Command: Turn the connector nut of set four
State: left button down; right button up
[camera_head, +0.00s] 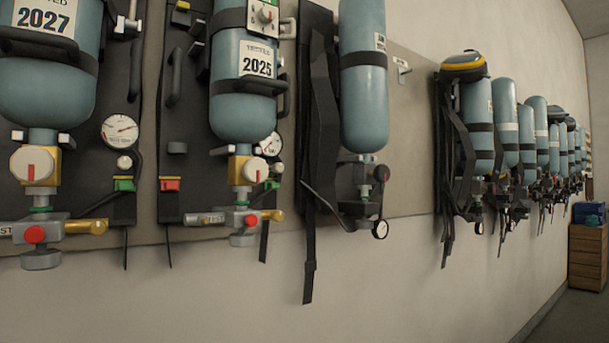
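Breathing sets hang in a row on the wall, cylinders upside down with valves at the bottom. The nearest left cylinder (45,95) is labelled 2027; below it are a white valve knob with a red mark (32,165) and a grey connector with a red centre (36,234). The cylinder labelled 2025 (242,115) has a similar knob (249,170) and grey connector (243,220). A third cylinder (364,90) hangs with a dark valve and small gauge (380,229). I see no set number, so I cannot tell which is set four. Neither gripper is in view.
Black straps (310,265) dangle below the third set. Several more sets (505,120) recede along the wall to the right. A wooden drawer cabinet (587,255) with a blue box (589,211) stands at the far right. The wall below the sets is bare.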

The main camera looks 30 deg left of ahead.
aim_at(241, 239)
jog(key=u, duration=1.35)
